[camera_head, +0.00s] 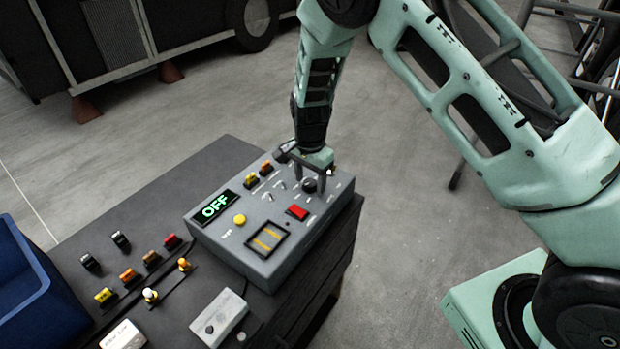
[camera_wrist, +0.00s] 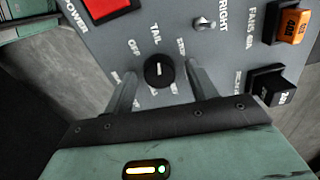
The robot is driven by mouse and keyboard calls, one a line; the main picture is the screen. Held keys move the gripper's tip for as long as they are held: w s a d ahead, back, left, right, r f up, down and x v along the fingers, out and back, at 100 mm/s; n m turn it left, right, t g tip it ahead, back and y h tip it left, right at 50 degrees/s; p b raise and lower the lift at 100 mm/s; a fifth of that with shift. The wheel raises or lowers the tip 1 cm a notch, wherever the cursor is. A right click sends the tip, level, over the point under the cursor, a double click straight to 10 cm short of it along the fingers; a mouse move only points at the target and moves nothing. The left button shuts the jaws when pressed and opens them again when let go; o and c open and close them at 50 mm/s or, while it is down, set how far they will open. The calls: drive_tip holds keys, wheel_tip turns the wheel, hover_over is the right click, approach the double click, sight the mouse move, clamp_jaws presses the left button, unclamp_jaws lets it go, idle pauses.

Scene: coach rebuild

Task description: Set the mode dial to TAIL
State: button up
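The mode dial (camera_wrist: 158,71) is a round black knob with a short white line, seen in the wrist view on the grey panel. The line stands near vertical in that view, with the label TAIL above it and OFF to the upper left. The dial (camera_head: 309,185) also shows in the head view. My gripper (camera_wrist: 161,76) is open, with one finger on each side of the dial and small gaps visible. Whether a finger touches it cannot be told. My gripper (camera_head: 308,176) is over the far right part of the control box in the head view. The display (camera_head: 215,207) reads OFF.
Coloured fuses (camera_wrist: 291,22) sit beside the panel labels. A blue bin (camera_head: 40,295) and loose parts occupy the bench's left.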

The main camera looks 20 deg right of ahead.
sight(310, 182)
wheel_tip(310, 182, up, 18)
drive_tip(key=b, duration=0.3)
drive_tip(key=shift+f, duration=0.25)
idle(0.4)
drive_tip(key=s+a+r+n+y, duration=0.1)
drive_tip(key=s+a+n, duration=0.35)
drive_tip(key=s, duration=0.55)
drive_tip(key=s+a+n, duration=0.3)
drive_tip(key=s+n, duration=0.3)
drive_tip(key=s, duration=0.4)
drive_tip(key=s+d+f+n+b, duration=0.1)
drive_tip(key=s+n, duration=0.8)
drive_tip(key=s, duration=0.4)
drive_tip(key=shift+s+d+f, duration=0.15)
drive_tip(key=shift+s+f, duration=0.1)
drive_tip(key=shift+s, duration=0.05)
